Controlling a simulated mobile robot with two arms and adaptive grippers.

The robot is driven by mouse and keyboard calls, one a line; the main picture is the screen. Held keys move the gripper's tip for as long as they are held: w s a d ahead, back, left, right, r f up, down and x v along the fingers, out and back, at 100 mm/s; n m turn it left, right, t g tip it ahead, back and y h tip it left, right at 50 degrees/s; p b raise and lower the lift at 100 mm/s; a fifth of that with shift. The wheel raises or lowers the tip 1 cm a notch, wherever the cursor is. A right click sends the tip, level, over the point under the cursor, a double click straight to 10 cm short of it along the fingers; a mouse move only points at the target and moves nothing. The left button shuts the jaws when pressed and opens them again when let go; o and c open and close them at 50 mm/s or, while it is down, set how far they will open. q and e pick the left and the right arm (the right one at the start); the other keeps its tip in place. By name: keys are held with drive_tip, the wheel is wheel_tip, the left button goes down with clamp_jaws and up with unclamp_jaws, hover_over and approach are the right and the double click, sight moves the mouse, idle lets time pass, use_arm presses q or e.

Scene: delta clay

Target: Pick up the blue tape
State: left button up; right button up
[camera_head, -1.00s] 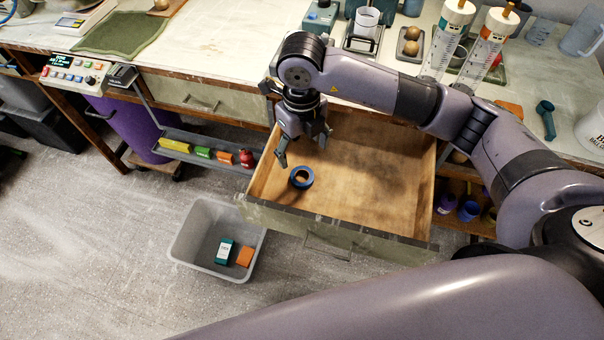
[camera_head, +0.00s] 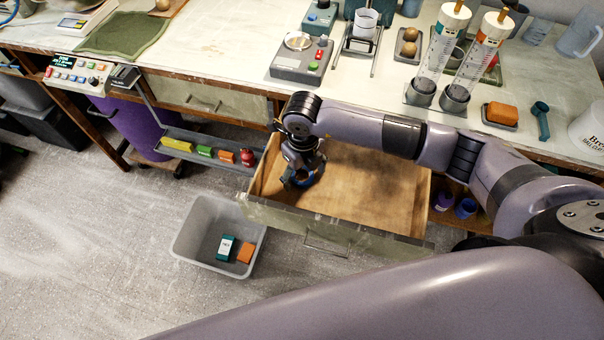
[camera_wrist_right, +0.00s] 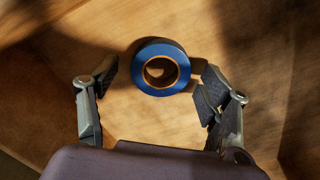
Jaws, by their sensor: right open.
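The blue tape (camera_wrist_right: 160,84) is a roll lying flat on the wooden bottom of the open drawer (camera_head: 385,190). In the head view the roll (camera_head: 312,177) is partly hidden by my right gripper (camera_head: 301,178), which is down inside the drawer at its left side. In the right wrist view my right gripper (camera_wrist_right: 155,82) is open, with one finger to each side of the roll. A gap shows between the roll and the left finger; the right finger is very close to it, and I cannot tell whether they touch. My left gripper is not in view.
The drawer's front panel (camera_head: 330,236) and side walls surround the gripper. A grey bin (camera_head: 187,246) with boxes stands on the floor at the left.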

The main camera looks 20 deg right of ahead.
drive_tip(key=c, duration=1.1)
drive_tip(key=shift+r, duration=0.1)
drive_tip(key=shift+c, duration=0.2)
